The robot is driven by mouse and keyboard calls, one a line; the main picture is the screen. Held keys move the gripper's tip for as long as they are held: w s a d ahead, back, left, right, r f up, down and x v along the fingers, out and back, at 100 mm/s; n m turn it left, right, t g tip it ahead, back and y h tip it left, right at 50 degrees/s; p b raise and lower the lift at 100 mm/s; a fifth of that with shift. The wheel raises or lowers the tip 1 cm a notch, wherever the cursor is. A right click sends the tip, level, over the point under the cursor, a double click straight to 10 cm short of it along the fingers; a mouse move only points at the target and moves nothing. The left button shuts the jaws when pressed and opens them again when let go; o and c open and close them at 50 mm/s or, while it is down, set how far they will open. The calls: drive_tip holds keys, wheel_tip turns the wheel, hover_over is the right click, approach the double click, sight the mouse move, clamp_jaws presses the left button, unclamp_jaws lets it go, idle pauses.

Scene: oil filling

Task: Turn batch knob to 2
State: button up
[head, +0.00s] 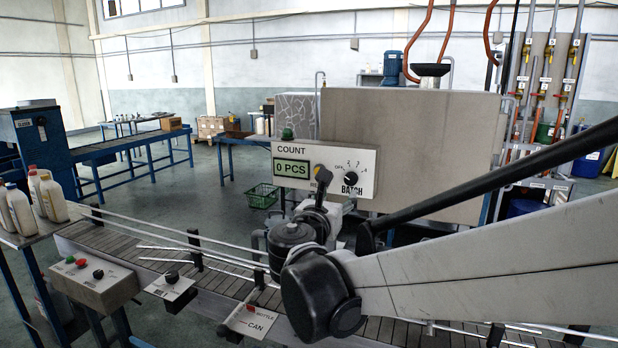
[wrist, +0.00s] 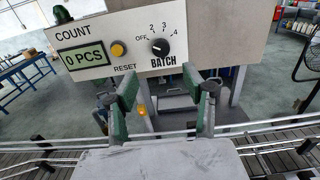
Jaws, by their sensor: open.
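The black batch knob (wrist: 160,46) is on the white count panel (wrist: 90,30), above the word BATCH, with marks OFF, 2, 3 and 4 around it. Its white pointer seems to point left, toward OFF. The knob also shows in the head view (head: 350,178). My gripper (wrist: 160,82) is open and empty. Its two green-padded fingers are apart, and their tips appear below the knob in the wrist view. In the head view my arm covers the panel's lower edge and part of the RESET label.
A yellow reset button (wrist: 118,48) sits left of the knob, and the display (wrist: 83,58) reads 0 PCS. A green lamp or button (wrist: 62,14) is on top of the panel. The conveyor (head: 130,259) with its rails runs below.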

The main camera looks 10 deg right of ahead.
sight(350, 179)
drive_tip(key=p+x, duration=0.1)
drive_tip(key=x, duration=1.1)
drive_tip(key=shift+w+d+p, duration=0.2)
drive_tip(key=shift+w+p, duration=0.15)
drive_tip(key=c, duration=1.1)
